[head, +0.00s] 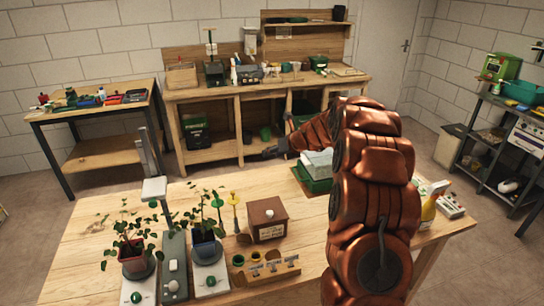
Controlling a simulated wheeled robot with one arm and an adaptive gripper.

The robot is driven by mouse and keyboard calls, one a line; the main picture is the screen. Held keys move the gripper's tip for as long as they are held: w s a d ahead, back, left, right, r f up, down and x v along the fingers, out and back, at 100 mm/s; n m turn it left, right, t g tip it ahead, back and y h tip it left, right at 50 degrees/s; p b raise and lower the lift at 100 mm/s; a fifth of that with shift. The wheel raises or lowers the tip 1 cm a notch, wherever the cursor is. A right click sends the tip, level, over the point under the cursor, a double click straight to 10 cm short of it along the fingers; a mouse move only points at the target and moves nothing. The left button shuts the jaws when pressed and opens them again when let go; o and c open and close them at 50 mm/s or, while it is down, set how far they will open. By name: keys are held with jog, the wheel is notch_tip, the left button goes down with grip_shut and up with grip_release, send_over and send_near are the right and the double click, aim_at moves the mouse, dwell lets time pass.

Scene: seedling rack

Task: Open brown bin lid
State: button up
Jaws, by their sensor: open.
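My gripper (268,153), small and dark at the end of my copper-coloured arm, is open. It is in the air above and beyond the bin in the picture, apart from the lid. I see nothing between its fingers, though it is small in view.
Two potted seedlings (132,248) stand left of the bin on grey devices. A yellow funnel-like tool (234,200) and a small wooden rack (270,268) are close to the bin. A green box (316,180) and a yellow spray bottle (430,205) are to the right.

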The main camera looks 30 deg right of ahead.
jog(key=shift+s+d+r, duration=0.15)
jog(key=shift+d+r, duration=0.05)
jog(key=shift+r, duration=0.25)
jog(key=shift+s+d+r, duration=0.15)
jog(key=shift+d+r, duration=0.05)
jog(key=shift+r, duration=0.25)
jog(key=v, duration=1.2)
dwell(0.4)
